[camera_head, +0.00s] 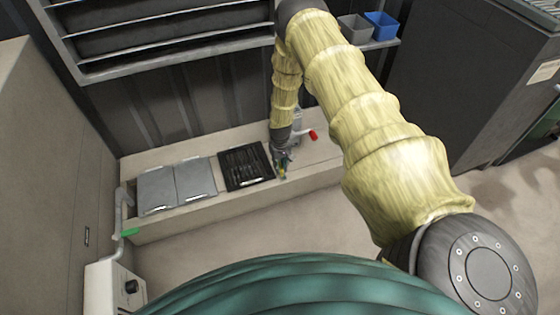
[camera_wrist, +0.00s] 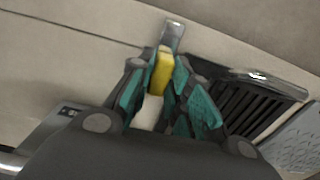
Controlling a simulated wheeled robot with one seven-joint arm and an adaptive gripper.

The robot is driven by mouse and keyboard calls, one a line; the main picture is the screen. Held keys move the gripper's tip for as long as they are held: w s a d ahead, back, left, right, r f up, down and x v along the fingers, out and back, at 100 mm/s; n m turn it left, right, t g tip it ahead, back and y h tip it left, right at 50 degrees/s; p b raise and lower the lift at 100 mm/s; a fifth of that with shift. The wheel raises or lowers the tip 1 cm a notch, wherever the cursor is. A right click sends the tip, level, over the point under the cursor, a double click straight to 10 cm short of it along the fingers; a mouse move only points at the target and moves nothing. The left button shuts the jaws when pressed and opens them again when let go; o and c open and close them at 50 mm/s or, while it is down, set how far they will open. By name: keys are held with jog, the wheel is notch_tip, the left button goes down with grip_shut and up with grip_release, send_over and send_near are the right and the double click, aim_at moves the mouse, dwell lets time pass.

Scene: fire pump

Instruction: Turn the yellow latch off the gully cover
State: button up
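The gully cover is a black slatted grate (camera_head: 246,166) set in the pale ledge, and its slats (camera_wrist: 245,108) show right of my gripper in the wrist view. The yellow latch (camera_wrist: 161,70) stands between my teal finger pads, with a metal plate (camera_wrist: 173,36) just beyond it and a pale part below. My gripper (camera_wrist: 164,80) is narrowed around the latch, and the pads appear to touch its sides. In the head view my gripper (camera_head: 282,163) is at the grate's right edge. The latch's lower end is partly hidden by the fingers.
Two grey cover plates (camera_head: 176,185) lie left of the grate. A red-handled valve (camera_head: 313,135) stands close behind and right of my gripper. A green-handled pipe (camera_head: 130,232) is at the ledge's left end. The floor in front is clear.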

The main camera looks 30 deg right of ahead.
aim_at(280, 165)
jog(key=o, duration=0.3)
jog(key=shift+r, duration=6)
jog(key=s+a+f+n, duration=0.1)
jog(key=s+a+f, duration=0.2)
jog(key=s+a, duration=0.6)
jog(key=s+a+f, duration=0.4)
jog(key=s+a, duration=0.1)
jog(key=s, duration=0.7)
jog(key=s+a+r+n, duration=0.1)
jog(key=s+a+r, duration=0.15)
jog(key=s, duration=0.65)
jog(key=s+a+r, duration=0.2)
jog(key=s+a, duration=0.2)
jog(key=s, duration=0.6)
jog(key=r+p, duration=2.5)
jog(key=shift+w+r+p, duration=0.2)
jog(key=shift+w+p, duration=0.1)
